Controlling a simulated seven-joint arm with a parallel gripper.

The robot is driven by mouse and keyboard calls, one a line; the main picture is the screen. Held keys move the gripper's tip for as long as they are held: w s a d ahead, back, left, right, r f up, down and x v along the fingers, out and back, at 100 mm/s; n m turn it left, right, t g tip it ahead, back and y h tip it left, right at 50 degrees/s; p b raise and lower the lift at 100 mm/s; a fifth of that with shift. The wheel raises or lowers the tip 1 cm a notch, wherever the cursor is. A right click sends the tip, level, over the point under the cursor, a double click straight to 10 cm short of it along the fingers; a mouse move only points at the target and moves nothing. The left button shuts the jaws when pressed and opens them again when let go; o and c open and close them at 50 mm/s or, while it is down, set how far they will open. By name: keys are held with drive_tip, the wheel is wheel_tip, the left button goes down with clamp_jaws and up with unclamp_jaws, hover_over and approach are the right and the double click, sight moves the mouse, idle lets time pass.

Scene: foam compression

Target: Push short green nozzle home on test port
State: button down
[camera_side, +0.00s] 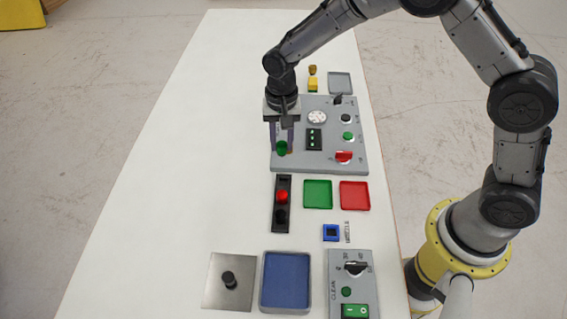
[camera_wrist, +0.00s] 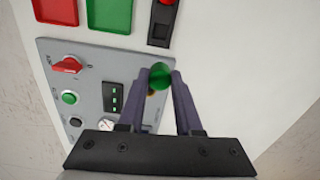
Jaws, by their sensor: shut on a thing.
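The short green nozzle (camera_side: 282,148) is between the fingertips of my gripper (camera_side: 282,146), at the lower left of the grey panel (camera_side: 310,168). In the wrist view the green nozzle (camera_wrist: 160,82) sits between the two dark fingers of my gripper (camera_wrist: 161,76), which are shut on it. A small brownish-orange part shows just beside the nozzle, partly covered; this may be the test port (camera_wrist: 149,93). I cannot tell whether the nozzle touches the port or how far it is seated.
The panel carries a red knob (camera_side: 343,156), a green button (camera_side: 348,136), a white dial (camera_side: 317,117) and a black switch block (camera_side: 314,139). A black rack (camera_side: 274,218) with a red piece, a green tray (camera_side: 318,194) and a red tray (camera_side: 355,195) lie nearby. The table's left side is clear.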

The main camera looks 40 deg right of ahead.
drive_tip(key=w+d+r+m, duration=0.1)
drive_tip(key=w+d+r, duration=0.25)
drive_tip(key=d, duration=0.25)
drive_tip(key=shift+w+a+f, duration=0.1)
drive_tip(key=shift+w+f, duration=0.1)
drive_tip(key=shift+f, duration=1.55)
drive_tip(key=shift+w+f, duration=0.15)
drive_tip(key=shift+f, duration=1.6)
drive_tip(key=shift+f, duration=1)
drive_tip(key=c, duration=0.5)
unclamp_jaws()
